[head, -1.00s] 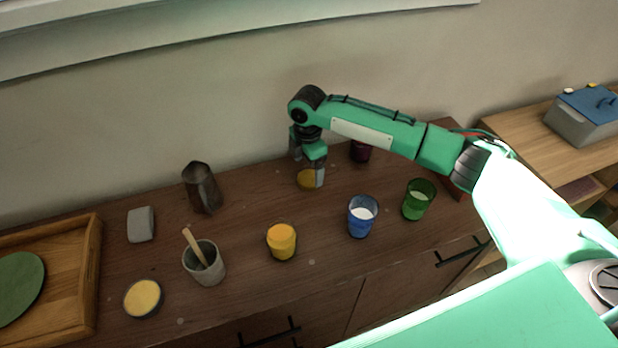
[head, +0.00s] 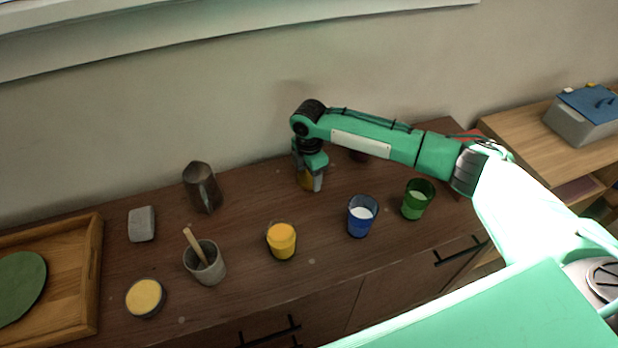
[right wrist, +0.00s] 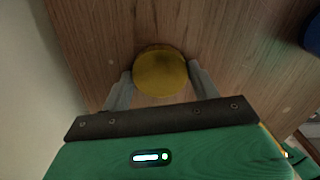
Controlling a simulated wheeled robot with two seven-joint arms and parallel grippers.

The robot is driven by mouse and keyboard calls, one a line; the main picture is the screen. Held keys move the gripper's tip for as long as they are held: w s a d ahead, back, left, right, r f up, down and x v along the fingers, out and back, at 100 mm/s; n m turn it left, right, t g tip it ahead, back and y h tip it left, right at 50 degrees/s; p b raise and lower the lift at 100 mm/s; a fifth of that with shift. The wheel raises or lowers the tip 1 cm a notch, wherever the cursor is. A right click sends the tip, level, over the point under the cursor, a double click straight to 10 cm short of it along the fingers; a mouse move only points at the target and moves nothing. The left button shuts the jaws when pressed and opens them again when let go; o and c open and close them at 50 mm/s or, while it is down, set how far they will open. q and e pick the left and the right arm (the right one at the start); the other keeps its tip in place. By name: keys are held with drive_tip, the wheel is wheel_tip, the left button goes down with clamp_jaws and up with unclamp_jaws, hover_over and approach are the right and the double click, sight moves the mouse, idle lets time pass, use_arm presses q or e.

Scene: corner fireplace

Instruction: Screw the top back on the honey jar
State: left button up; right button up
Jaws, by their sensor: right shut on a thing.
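My right gripper (head: 312,184) points down at the back of the counter, shut on a round yellow top (head: 304,181). In the right wrist view the yellow top (right wrist: 160,72) sits between the two fingers, low over or on the wood; I cannot tell whether it is lifted. A yellow-filled cup-like jar (head: 282,240) stands upright nearer the front edge, apart from the gripper. I cannot tell which of these is the honey jar. My left gripper is not in view.
A blue glass (head: 361,216) and a green glass (head: 418,199) stand to the right. A grey cup with a wooden stick (head: 205,263), a dark pitcher (head: 202,187), a grey block (head: 142,224) and a wooden tray (head: 88,262) are left.

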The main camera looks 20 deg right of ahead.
sight(309, 177)
drive_tip(key=shift+r, duration=0.55)
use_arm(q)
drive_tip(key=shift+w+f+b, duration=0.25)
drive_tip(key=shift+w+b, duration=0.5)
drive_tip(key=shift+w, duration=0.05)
use_arm(e)
wheel_tip(309, 177, up, 19)
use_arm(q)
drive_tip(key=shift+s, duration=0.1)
use_arm(e)
drive_tip(key=shift+f, duration=0.1)
